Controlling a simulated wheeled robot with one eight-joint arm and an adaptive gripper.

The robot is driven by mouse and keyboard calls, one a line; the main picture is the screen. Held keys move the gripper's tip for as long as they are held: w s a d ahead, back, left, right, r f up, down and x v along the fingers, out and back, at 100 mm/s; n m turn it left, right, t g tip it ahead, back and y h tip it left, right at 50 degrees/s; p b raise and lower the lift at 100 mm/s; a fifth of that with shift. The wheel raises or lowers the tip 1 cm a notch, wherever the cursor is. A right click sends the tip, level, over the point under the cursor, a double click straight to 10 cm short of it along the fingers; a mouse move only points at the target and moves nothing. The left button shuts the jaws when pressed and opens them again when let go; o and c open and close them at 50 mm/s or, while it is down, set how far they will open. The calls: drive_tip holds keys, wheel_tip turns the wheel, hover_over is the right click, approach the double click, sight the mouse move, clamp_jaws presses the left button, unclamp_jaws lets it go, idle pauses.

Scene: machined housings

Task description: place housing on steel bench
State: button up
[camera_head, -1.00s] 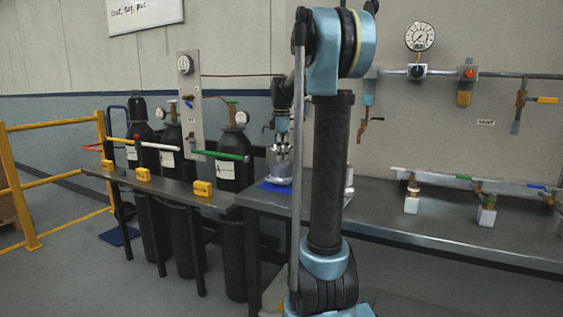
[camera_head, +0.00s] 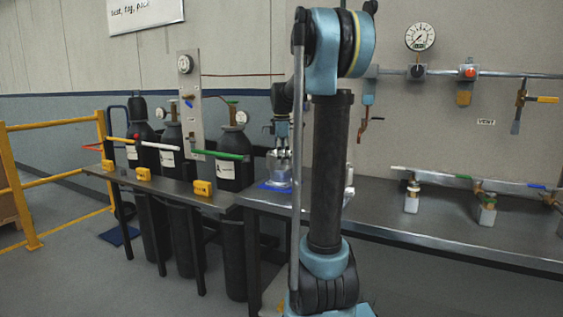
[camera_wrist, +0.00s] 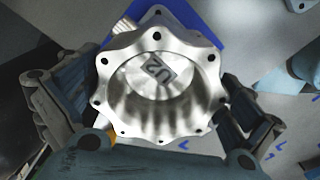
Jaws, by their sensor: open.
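The housing (camera_wrist: 150,112) is a shiny machined metal part with a scalloped, bolt-holed flange and a round cavity marked "U2". In the wrist view it sits between the two fingers of my gripper (camera_wrist: 155,110), with a gap visible at least on the left side. In the head view my gripper (camera_head: 279,152) is low over the left end of the steel bench (camera_head: 430,238), and the housing (camera_head: 278,176) is under it. A blue mat (camera_head: 272,188) lies partly beneath the housing. My gripper is open. My arm hides part of the bench in the head view.
The bench front right of my arm is clear. A yellow railing (camera_head: 50,125) stands far left.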

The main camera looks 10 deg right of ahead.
wheel_tip(320, 180, up, 12)
idle(0.6)
drive_tip(key=shift+s, duration=0.1)
